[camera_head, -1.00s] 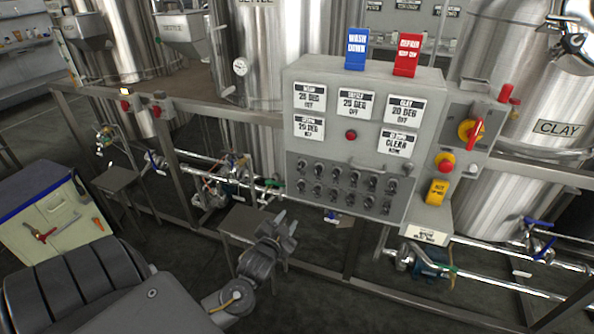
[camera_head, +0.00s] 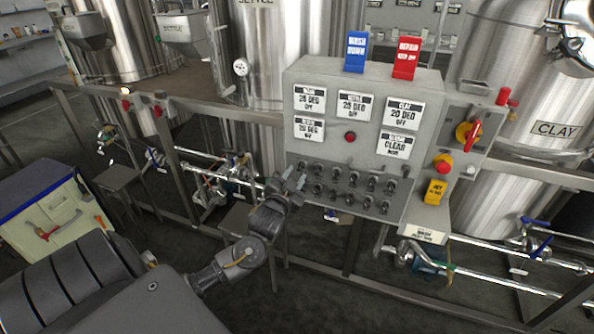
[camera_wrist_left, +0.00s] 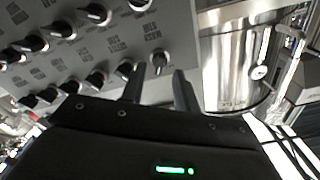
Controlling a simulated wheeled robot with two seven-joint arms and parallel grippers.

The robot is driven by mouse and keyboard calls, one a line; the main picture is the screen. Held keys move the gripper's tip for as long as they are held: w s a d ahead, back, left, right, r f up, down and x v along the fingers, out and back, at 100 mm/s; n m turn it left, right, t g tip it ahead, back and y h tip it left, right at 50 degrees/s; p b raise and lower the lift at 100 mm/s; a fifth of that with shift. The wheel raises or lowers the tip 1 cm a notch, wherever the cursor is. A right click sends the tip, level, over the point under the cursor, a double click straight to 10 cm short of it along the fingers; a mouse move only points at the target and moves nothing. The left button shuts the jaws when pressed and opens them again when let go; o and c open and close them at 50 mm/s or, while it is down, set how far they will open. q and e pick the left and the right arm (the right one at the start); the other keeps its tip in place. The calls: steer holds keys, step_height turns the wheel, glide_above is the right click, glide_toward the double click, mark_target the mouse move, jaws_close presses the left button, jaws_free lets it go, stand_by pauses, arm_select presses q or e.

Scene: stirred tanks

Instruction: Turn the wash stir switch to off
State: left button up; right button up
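The grey control panel (camera_head: 350,198) carries two rows of small dark stir-type switches. My left gripper (camera_head: 294,178) is at the panel's left edge, by the left end of the rows. In the left wrist view, its two fingers (camera_wrist_left: 159,78) are open and apart. An end-of-row knob (camera_wrist_left: 158,62) shows just beyond and between the fingertips, with a gap seeming to remain. My right gripper is not in view.
Display cards (camera_head: 310,98), a red lamp (camera_head: 350,137), and blue (camera_head: 356,52) and red (camera_head: 406,55) signs are on the panel. A red-yellow rotary switch (camera_head: 467,134) is at right. Metal rails and pipes run below; steel tanks (camera_head: 262,45) stand behind.

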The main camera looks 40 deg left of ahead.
mark_target(301, 167)
arm_select(q)
steer(key=shift+x, duration=1.15)
jaws_close()
